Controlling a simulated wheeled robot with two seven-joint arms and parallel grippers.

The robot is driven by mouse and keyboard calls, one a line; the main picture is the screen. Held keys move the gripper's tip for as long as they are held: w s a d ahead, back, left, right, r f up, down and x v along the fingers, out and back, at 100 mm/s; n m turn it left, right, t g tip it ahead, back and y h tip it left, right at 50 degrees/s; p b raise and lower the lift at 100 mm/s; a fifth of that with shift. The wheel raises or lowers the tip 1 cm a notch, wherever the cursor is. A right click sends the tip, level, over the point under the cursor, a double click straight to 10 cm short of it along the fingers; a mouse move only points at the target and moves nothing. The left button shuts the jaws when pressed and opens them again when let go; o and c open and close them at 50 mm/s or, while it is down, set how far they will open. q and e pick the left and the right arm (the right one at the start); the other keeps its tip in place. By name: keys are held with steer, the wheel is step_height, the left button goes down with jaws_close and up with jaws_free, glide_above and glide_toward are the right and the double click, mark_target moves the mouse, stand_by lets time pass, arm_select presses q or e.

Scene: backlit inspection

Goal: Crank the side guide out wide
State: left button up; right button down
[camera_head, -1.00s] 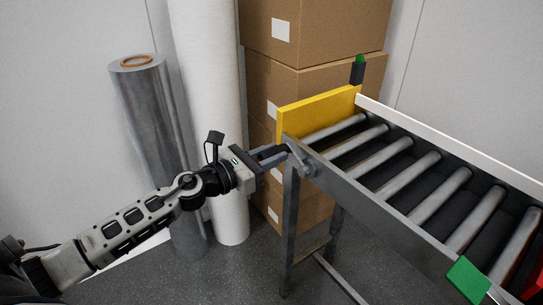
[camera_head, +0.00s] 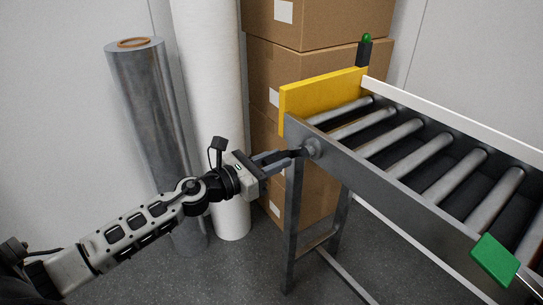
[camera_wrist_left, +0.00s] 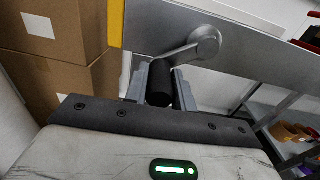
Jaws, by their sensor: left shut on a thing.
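My left gripper (camera_head: 285,157) is shut on the black handle (camera_wrist_left: 160,84) of the crank. The crank's grey arm runs from the handle to a round hub (camera_head: 312,147) on the near side of the roller conveyor, close to its left end. In the left wrist view the handle sits between the fingers, with the crank arm (camera_wrist_left: 183,53) rising right to the hub. A long white rail (camera_head: 450,122), which looks like the side guide, lies along the conveyor's far side. My right gripper is not in view.
A yellow plate (camera_head: 322,100) closes the conveyor's left end. A green tab (camera_head: 494,260) is on the near side, lower right. Stacked cartons (camera_head: 315,65), a white roll (camera_head: 208,90) and a grey film roll (camera_head: 145,100) stand behind my arm. Dark floor lies below.

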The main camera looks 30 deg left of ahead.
arm_select(q)
steer(key=shift+d+r, duration=0.2)
steer(key=shift+r, duration=0.1)
steer(key=shift+s+d+f+b, duration=0.15)
steer(key=shift+s+d+f, duration=0.15)
steer(key=shift+d+f, duration=0.25)
steer(key=shift+s+d+f+b, duration=0.15)
steer(key=shift+s+d+f, duration=0.1)
steer(key=shift+d+f, duration=0.25)
steer(key=shift+d+r, duration=0.1)
steer(key=shift+d, duration=0.05)
steer(key=shift+s+d+p, duration=0.2)
steer(key=shift+s+d, duration=0.05)
steer(key=shift+d, duration=0.25)
steer(key=shift+s+d+p, duration=0.15)
steer(key=shift+s+d, duration=0.05)
steer(key=shift+d, duration=0.3)
steer(key=o, duration=0.9)
steer(key=shift+f, duration=0.25)
steer(key=shift+f, duration=0.15)
